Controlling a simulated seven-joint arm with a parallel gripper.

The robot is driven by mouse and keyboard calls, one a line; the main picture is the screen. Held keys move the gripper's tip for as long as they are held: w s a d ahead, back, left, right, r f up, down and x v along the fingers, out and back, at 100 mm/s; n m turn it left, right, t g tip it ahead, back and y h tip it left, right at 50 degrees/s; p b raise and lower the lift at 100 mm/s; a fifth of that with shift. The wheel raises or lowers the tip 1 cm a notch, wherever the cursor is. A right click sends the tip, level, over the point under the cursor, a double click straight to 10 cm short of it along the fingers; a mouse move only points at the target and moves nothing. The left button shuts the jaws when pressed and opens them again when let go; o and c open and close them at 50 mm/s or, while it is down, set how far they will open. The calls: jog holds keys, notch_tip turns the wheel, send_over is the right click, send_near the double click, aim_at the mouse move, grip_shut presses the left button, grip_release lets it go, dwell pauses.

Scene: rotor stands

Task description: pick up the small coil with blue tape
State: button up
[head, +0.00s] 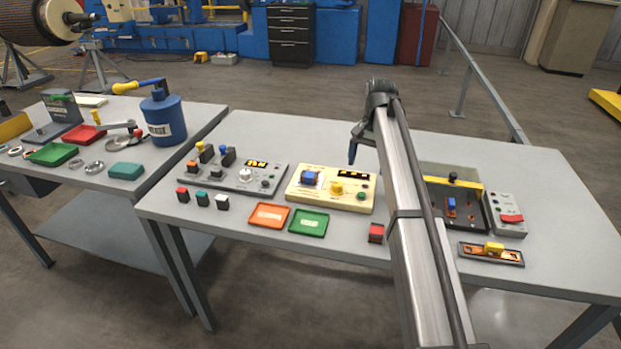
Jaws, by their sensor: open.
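No thing in the head view shows clearly as a small coil with blue tape. A small blue-topped piece (311,178) sits on the left of the cream panel (335,203). Another small blue piece (452,204), with orange-brown beside it, sits in the dark open-topped unit (470,219) right of my arm. Either could be the coil; both are too small to tell. My gripper (352,155) is open and hangs above the table behind the cream panel, apart from both pieces. Nothing shows between its fingers. My arm hides the table between the cream panel and the dark unit.
The grey panel (262,187) has knobs and a display. Small red, teal and white blocks, an orange tray (268,216), a green tray (308,222) and a red block (376,231) lie in front. The left table (160,158) holds a blue canister (163,117).

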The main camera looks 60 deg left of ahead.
aim_at(310, 174)
jog(key=s+a+r+n+t, duration=0.1)
jog(key=s+a+r+n, duration=0.3)
jog(key=s+a, duration=0.9)
jog(key=shift+m, duration=0.5)
jog(key=f, duration=0.4)
jog(key=w+a+f, duration=0.1)
jog(key=f, duration=0.3)
jog(key=w+f, duration=0.1)
jog(key=f, duration=0.3)
jog(key=shift+w+a+f, duration=0.15)
jog(key=shift+f, duration=0.25)
jog(key=c, duration=1.2)
jog(key=shift+r, duration=0.15)
jog(key=shift+c, duration=0.2)
notch_tip(310, 174, up, 13)
